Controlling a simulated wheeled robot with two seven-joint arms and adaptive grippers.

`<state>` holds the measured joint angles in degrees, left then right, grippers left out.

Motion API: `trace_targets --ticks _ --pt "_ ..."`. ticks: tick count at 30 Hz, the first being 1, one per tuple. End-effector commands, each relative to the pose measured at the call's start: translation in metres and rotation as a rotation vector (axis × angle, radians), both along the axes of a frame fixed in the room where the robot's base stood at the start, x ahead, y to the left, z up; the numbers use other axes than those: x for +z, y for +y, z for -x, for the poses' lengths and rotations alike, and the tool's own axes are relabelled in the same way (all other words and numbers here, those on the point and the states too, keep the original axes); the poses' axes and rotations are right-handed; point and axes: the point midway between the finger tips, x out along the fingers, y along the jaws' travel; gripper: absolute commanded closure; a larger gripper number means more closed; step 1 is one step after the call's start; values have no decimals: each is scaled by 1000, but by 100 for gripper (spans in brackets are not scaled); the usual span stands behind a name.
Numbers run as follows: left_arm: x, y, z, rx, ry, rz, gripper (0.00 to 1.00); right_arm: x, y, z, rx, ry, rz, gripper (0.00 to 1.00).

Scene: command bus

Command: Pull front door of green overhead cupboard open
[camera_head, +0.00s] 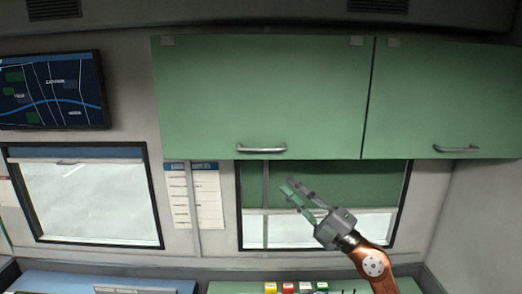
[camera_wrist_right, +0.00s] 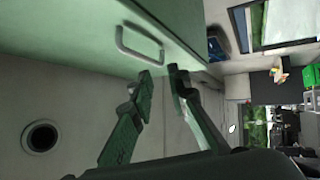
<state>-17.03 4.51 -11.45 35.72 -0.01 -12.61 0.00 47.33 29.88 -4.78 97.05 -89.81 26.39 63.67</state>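The green overhead cupboard has a wide left front door (camera_head: 262,95) and a right front door (camera_head: 445,95); both look shut. The left door has a silver bar handle (camera_head: 262,150) near its bottom edge. The right door has a similar handle (camera_head: 456,149). My right gripper (camera_head: 288,185) is below the left door's handle and slightly to its right, pointing up and left. In the right wrist view, my gripper (camera_wrist_right: 161,75) has its fingers apart with nothing between them. A handle (camera_wrist_right: 140,48) shows just beyond the fingertips, not touched. My left gripper is not in view.
A window (camera_head: 335,230) is behind my right arm, below the cupboard. Papers (camera_head: 195,195) hang left of it, beside another window (camera_head: 90,200). A wall screen (camera_head: 52,90) is at upper left. Small coloured items (camera_head: 288,287) stand along the bottom. The space before the doors looks clear.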

Motion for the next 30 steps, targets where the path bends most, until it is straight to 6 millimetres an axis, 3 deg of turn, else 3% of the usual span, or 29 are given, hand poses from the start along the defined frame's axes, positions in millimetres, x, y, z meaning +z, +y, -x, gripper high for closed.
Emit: trace_targets --ticks 1,3,9,14,30 --pt "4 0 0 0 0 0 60 24 14 1 -5 -19 92 84" --pt "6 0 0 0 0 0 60 41 26 -3 -28 -15 199 84" --pt "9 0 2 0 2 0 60 71 29 -16 -117 27 363 84" --pt "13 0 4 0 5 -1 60 79 31 -23 -145 45 393 84" --pt "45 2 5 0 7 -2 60 88 80 -71 -145 44 393 84"
